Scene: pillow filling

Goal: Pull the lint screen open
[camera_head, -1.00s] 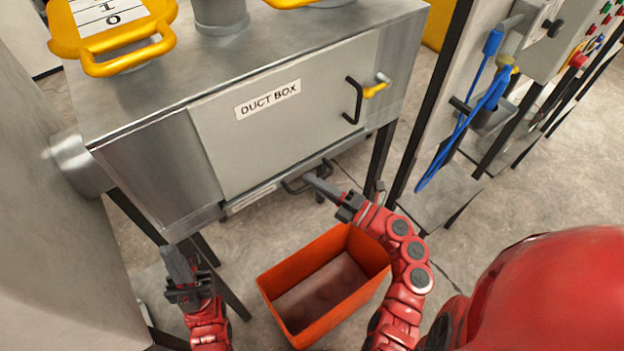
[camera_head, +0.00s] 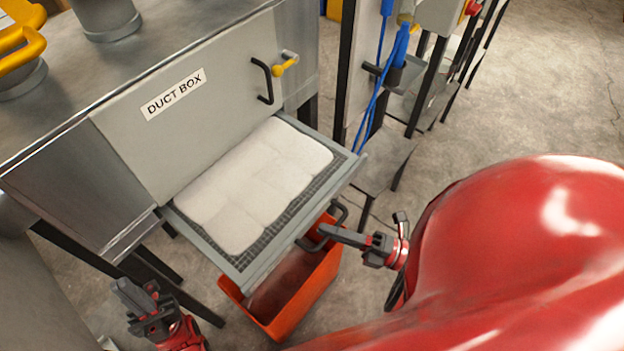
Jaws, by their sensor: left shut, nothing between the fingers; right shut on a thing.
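The lint screen (camera_head: 345,172) is a grey framed mesh drawer sticking out from under the duct box (camera_head: 200,130). A thick white lint pad (camera_head: 255,180) lies on its mesh. Its dark handle (camera_head: 339,213) is at the front edge. My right gripper (camera_head: 326,231) is shut on the handle. My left gripper (camera_head: 125,290) is shut and empty, low at the left, apart from the screen.
An orange bin (camera_head: 318,290) stands on the floor, partly beneath the pulled-out screen. The duct box door has a black handle (camera_head: 263,82) and a yellow latch (camera_head: 285,66). Blue cables (camera_head: 385,80) hang on a stand at the right.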

